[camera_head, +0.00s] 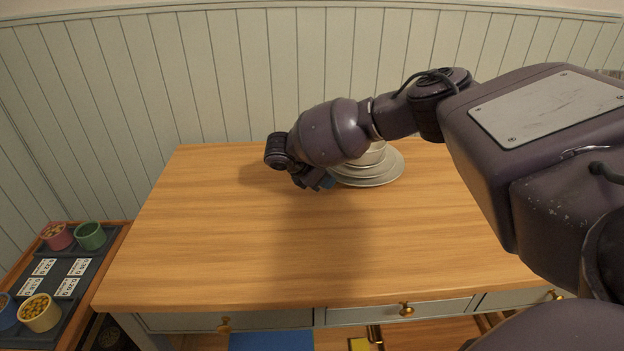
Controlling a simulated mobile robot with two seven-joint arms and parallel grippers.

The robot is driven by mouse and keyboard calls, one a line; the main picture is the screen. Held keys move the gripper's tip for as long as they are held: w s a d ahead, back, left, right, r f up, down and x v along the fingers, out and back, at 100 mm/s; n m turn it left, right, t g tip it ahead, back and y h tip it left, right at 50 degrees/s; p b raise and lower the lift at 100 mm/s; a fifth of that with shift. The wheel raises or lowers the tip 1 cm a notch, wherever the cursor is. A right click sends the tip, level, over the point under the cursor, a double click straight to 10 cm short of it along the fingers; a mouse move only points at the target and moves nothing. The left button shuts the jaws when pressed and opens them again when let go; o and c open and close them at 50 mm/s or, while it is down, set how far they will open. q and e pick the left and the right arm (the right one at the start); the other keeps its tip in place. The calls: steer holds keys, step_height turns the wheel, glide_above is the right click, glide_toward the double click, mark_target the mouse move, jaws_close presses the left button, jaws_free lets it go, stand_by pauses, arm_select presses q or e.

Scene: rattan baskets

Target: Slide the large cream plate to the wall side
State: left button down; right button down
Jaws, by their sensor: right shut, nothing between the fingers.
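The large cream plate (378,178) lies on the wooden tabletop near the back, right of the middle. Smaller dishes (372,157) are stacked on it, and my right arm hides part of the stack. My right gripper (323,183) is low over the table at the left edge of the plate. It is shut with nothing held, and its fingertips are beside the plate's rim; I cannot tell whether they touch it. My left gripper is out of view.
The table (230,240) is bare to the left and front. The panelled wall (230,80) runs behind its back edge. A lower dark tray (70,265) at the left holds coloured cups and white cards. Drawers with brass knobs (406,309) line the table front.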

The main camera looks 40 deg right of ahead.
mark_target(351, 181)
steer(key=shift+s+d, duration=0.25)
steer(key=shift+d, duration=0.45)
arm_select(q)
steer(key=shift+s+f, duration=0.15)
arm_select(e)
steer(key=shift+d, duration=0.15)
steer(key=shift+s+d+r+p, duration=0.1)
steer(key=shift+d+r+p, duration=0.15)
steer(key=shift+d+p, duration=0.3)
steer(key=shift+s+d, duration=0.1)
steer(key=shift+d, duration=0.35)
steer(key=shift+s+d+f, duration=0.1)
steer(key=shift+d+f, duration=0.05)
steer(key=shift+d, duration=0.35)
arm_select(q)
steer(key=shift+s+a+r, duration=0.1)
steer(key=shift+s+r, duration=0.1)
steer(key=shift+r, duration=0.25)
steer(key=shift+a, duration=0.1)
